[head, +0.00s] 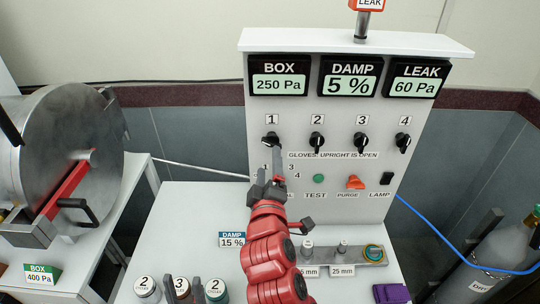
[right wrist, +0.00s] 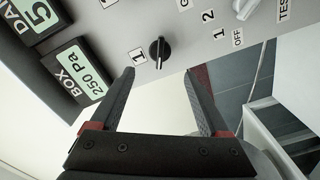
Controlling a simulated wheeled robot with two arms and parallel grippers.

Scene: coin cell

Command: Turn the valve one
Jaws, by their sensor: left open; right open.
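Valve one is a black knob (head: 271,139) under the label 1 at the left end of the knob row on the white panel (head: 335,210). It also shows in the right wrist view (right wrist: 160,50), beside its 1 label. I cannot tell its exact angle. My right gripper (head: 277,158) is just below the knob in the head view. In the right wrist view its fingers (right wrist: 160,74) are open and empty, with the knob beyond and between the tips, apart from them.
Knobs 2 (head: 317,139), 3 (head: 361,141) and 4 (head: 403,142) stand to the right. Displays read BOX 250 Pa (head: 279,85), DAMP 5 % and LEAK 60 Pa. Below are a green button (head: 319,178) and an orange purge knob (head: 355,182). Jars (head: 147,289) stand at the front.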

